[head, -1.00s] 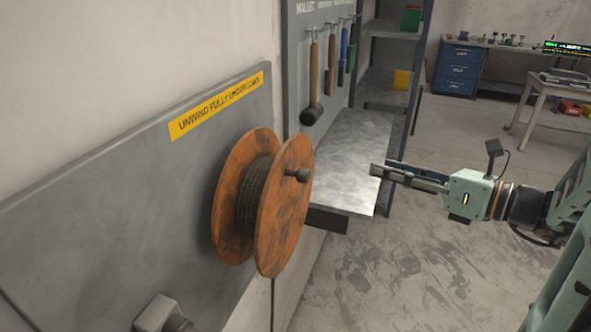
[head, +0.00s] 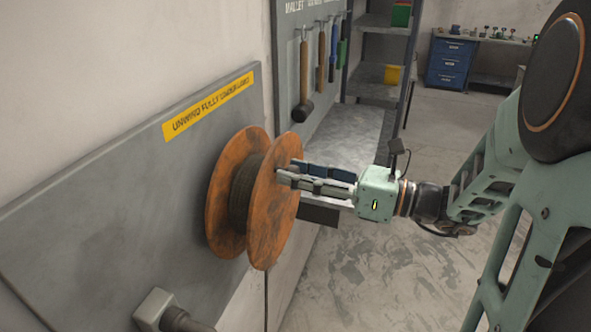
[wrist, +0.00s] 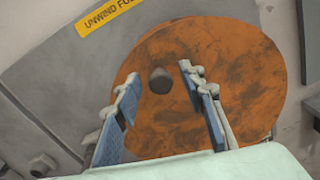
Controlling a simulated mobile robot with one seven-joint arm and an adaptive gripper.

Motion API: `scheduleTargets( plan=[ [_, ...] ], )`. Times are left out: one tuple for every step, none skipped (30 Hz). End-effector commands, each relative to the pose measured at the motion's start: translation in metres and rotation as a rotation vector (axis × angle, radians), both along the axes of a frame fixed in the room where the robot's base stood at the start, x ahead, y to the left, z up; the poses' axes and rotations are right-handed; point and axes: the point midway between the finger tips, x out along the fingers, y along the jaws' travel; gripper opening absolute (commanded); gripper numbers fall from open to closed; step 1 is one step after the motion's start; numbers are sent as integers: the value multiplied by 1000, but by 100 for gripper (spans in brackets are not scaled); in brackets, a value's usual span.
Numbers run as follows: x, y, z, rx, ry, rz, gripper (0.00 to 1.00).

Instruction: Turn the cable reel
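The orange cable reel (head: 275,205) with dark cable wound between its flanges is mounted on a grey wall panel. In the wrist view, its front flange (wrist: 235,85) fills much of the picture. A dark round knob (wrist: 160,80) stands out from that flange, between and a little beyond my fingertips. My gripper (head: 288,174) is in front of the flange at the knob; in the wrist view (wrist: 158,72) its two fingers are spread apart, with a gap to each side of the knob. In the head view the fingers hide the knob.
A pipe fitting (head: 155,308) sticks out at lower left. A metal shelf (head: 345,135) and hanging tools (head: 306,85) are behind my gripper. Open floor (head: 370,275) lies to the right.

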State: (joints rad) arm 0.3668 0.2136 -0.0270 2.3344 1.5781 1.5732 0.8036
Motion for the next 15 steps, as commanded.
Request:
scheduleTargets(
  plan=[
    [1, 3, 0, 0, 1, 0, 37],
    [2, 5, 0, 0, 1, -1, 37],
    [2, 6, 0, 0, 1, -1, 37],
    [3, 6, 0, 0, 1, -1, 37],
    [3, 7, 0, 0, 1, -1, 37],
    [3, 7, 0, 0, 1, -1, 37],
    [3, 7, 0, 0, 1, -1, 37],
    [3, 7, 0, 0, 1, -1, 37],
    [3, 7, 0, 0, 1, -1, 37],
    [3, 7, 0, 0, 1, -2, 37],
    [3, 7, 0, 0, 1, -1, 37],
    [3, 7, 0, 0, 1, -1, 34],
    [3, 6, 0, 0, 1, -1, 31],
    [3, 6, 0, 0, 1, -1, 27],
    [3, 6, 0, 0, 1, -1, 23]
  ],
)
